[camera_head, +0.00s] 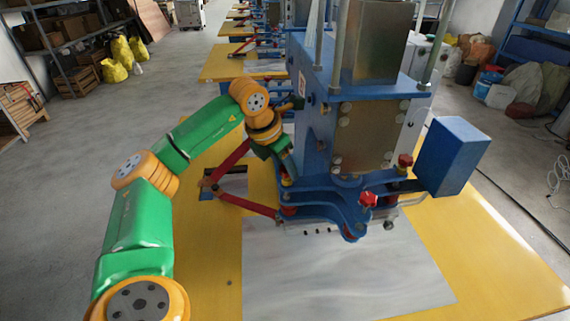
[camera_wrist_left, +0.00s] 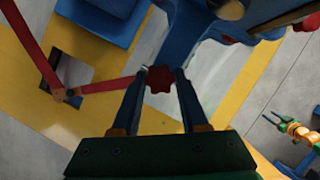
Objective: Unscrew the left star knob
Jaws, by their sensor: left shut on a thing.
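The left star knob (camera_wrist_left: 160,79) is red and lobed, and it shows in the left wrist view between my left fingertips. My left gripper (camera_wrist_left: 161,76) is shut on it, one blue finger on each side. In the head view my left gripper (camera_head: 289,172) reaches down to the left side of the blue machine (camera_head: 315,100); the knob is mostly hidden there by the gripper. Two other red star knobs, the front one (camera_head: 368,199) and the right one (camera_head: 405,160), sit on the blue clamp plate. My right gripper (camera_wrist_left: 272,118) shows small at the right of the left wrist view, its blue fingers apart.
Red link arms (camera_head: 245,205) project left from the machine, below my left arm. A blue box (camera_head: 452,155) juts out on the machine's right. The yellow table (camera_head: 205,285) has a clear grey sheet (camera_head: 340,275) in front. More machine tables stand behind.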

